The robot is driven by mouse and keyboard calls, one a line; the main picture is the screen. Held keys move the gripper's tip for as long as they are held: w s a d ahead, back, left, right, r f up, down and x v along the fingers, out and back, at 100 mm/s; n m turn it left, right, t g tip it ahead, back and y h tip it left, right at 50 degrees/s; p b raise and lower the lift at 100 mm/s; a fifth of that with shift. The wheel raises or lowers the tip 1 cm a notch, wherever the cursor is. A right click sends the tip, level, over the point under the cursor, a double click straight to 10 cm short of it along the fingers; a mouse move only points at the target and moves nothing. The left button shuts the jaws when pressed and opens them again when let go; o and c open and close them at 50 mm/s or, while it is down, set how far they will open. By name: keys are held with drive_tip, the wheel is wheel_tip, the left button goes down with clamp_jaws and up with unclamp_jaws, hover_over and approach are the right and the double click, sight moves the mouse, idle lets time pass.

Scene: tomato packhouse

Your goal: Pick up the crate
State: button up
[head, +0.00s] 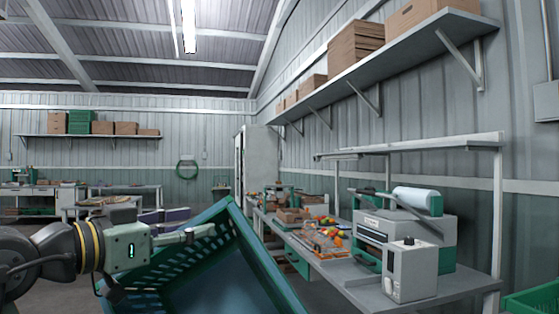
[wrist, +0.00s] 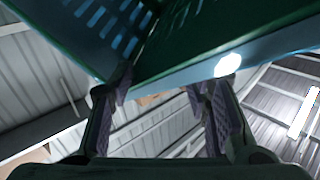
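The crate (head: 262,262) is a green, slatted plastic box with a blue-looking inner face, large and close at the bottom middle of the head view. It is strongly tilted, and its lower part is cut off. My gripper (head: 190,238) comes in from the left and meets the crate's upper left side. In the wrist view the crate's green wall and pale rim (wrist: 180,78) fill the top. The exact contact is partly hidden.
A grey workbench (head: 365,290) runs along the right, with a grey machine (head: 405,238), a white box device (head: 410,270) and orange trays of tomatoes (head: 322,240). A wall shelf (head: 400,55) holds cardboard boxes. Another green crate (head: 532,300) shows at the lower right.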

drive_tip(key=shift+r, duration=0.1)
clamp_jaws()
idle(0.6)
